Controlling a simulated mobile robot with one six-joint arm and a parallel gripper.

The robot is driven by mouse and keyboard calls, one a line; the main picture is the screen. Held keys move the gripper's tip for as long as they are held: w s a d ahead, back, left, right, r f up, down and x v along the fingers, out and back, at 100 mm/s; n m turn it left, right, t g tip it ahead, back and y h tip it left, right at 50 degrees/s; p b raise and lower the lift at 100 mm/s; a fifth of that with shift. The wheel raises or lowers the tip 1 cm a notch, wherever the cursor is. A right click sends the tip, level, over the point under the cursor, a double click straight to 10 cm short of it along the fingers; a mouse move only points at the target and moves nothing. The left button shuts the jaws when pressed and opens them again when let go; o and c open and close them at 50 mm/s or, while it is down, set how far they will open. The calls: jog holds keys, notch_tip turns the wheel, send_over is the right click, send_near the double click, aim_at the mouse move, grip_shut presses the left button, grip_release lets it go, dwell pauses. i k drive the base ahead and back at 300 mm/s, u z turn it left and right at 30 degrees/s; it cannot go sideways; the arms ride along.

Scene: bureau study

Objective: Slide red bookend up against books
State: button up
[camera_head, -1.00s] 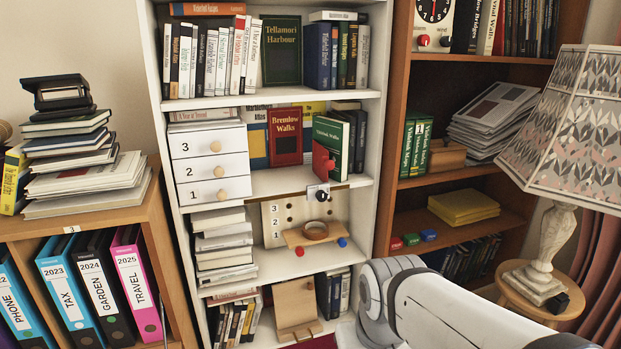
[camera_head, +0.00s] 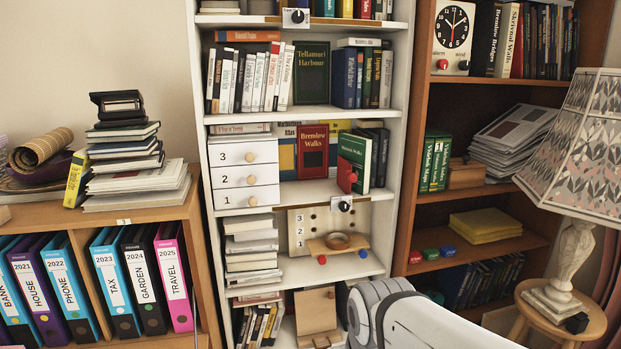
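The red bookend (camera_head: 347,177) is a small red block on the white bookcase's middle shelf. It stands at the lower left of a green book (camera_head: 358,148), in front of part of its cover. I cannot tell whether they touch. Darker books (camera_head: 382,146) stand just to the right of the green book. A red book titled Bremlow Walks (camera_head: 313,140) stands further left. Part of my arm shows at the bottom right, but my gripper is not in view.
White numbered drawers (camera_head: 245,178) fill the shelf's left end. A black knob on a white plate (camera_head: 344,204) sits at the shelf edge below the bookend. The shelf below holds a pegboard (camera_head: 297,233) and a wooden stand with a ring (camera_head: 338,244). A lamp (camera_head: 578,150) stands at right.

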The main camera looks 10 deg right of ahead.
aim_at(337, 183)
jog(key=z, duration=0.05)
jog(key=i, duration=1)
jog(key=u, duration=0.05)
